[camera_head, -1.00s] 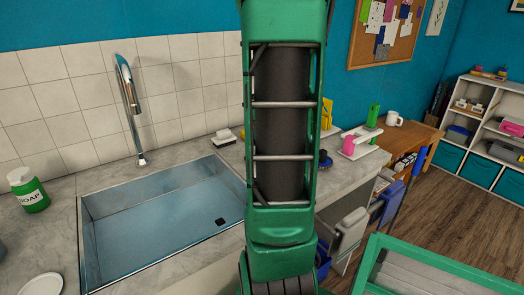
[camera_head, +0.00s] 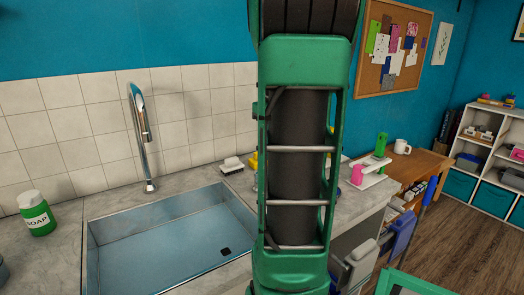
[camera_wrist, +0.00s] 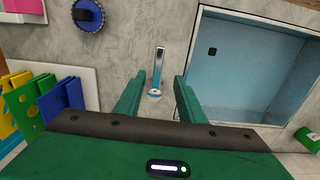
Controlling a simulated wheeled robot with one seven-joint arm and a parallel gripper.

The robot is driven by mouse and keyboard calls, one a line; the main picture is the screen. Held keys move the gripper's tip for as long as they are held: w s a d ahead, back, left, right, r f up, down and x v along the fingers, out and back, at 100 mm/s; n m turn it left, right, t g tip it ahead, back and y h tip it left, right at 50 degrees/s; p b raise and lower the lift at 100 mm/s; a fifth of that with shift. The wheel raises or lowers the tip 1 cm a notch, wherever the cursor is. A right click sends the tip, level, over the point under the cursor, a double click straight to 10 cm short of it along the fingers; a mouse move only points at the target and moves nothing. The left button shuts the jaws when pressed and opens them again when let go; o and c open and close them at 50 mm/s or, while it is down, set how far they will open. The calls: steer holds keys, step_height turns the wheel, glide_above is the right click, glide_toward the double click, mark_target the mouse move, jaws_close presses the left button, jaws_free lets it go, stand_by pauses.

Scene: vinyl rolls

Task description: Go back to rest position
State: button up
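My gripper (camera_wrist: 157,95) shows in the wrist view with its two green fingers spread apart. A narrow silver and blue object (camera_wrist: 156,72) appears in the gap between them, over the grey counter; I cannot tell how far beyond the fingertips it is. No finger visibly touches it. In the head view my green arm stands upright at the middle and hides part of the counter; the gripper itself is not visible there.
The sink (camera_head: 170,240) lies left of my arm, with a tall faucet (camera_head: 140,120) behind it and a soap bottle (camera_head: 37,215) at far left. A white brush (camera_head: 232,165), a wooden desk (camera_head: 425,165) and shelves (camera_head: 490,150) are farther back. Coloured panels (camera_wrist: 40,100) stand left of my gripper.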

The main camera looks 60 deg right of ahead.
steer(key=shift+m, duration=0.8)
steer(key=s+a+f, duration=0.2)
steer(key=a+f, duration=0.1)
steer(key=a, duration=0.5)
steer(key=s+a+f, duration=0.3)
steer(key=a+f, duration=0.1)
steer(key=a, duration=0.3)
steer(key=s+a+f, duration=0.2)
steer(key=a+f, duration=0.1)
steer(key=a, duration=0.5)
steer(key=shift+s+a+f, duration=0.15)
steer(key=shift+s+a, duration=0.2)
steer(key=shift+s+a+f, duration=0.25)
steer(key=shift+s+f, duration=0.05)
